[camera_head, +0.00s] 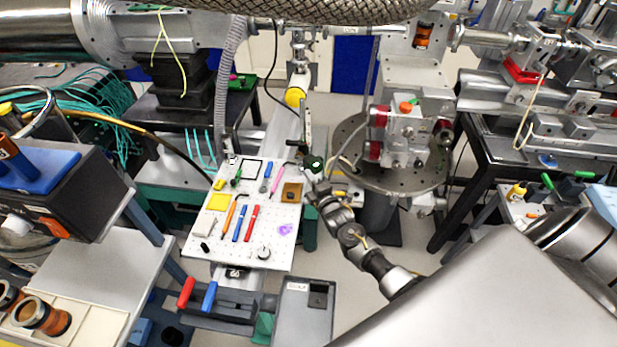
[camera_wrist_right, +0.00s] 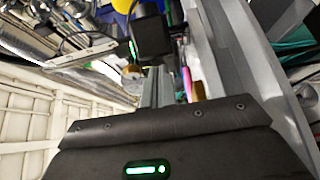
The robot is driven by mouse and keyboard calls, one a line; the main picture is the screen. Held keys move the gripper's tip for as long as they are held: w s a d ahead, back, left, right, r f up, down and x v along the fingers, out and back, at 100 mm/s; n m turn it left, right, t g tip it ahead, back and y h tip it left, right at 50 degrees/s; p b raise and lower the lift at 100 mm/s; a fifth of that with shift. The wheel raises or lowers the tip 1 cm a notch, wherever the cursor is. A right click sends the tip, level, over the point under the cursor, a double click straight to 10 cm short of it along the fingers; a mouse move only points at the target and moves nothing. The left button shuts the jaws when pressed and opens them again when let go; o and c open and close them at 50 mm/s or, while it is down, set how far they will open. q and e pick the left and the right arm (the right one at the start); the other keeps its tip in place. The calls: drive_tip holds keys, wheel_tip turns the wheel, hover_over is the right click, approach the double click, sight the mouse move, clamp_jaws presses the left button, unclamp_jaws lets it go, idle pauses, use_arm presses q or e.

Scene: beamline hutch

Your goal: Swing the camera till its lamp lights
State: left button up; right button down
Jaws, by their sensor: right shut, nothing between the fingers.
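My right gripper (camera_head: 314,174) reaches in from the lower right to the right edge of the white board. It is shut and empty; it also shows in the right wrist view (camera_wrist_right: 157,75). Just beyond its fingertips in that view is a black box (camera_wrist_right: 155,38), which looks like the camera. A bright green strip (camera_wrist_right: 132,50) shows at its left edge; I cannot tell whether this is its lamp. Whether the fingers touch the box is unclear. In the head view the camera is small and partly hidden around my gripper. My left gripper is not in view.
The white board (camera_head: 207,228) carries pens, a yellow note and small parts. A round metal stage (camera_head: 358,178) with a block on it stands right of my gripper. A ribbed grey hose (camera_head: 225,85) hangs behind the board. Floor shows between the benches.

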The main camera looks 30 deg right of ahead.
drive_tip(key=shift+d+y, duration=0.4)
drive_tip(key=shift+d, duration=0.2)
drive_tip(key=shift+a+n, duration=0.15)
drive_tip(key=shift+n, duration=0.15)
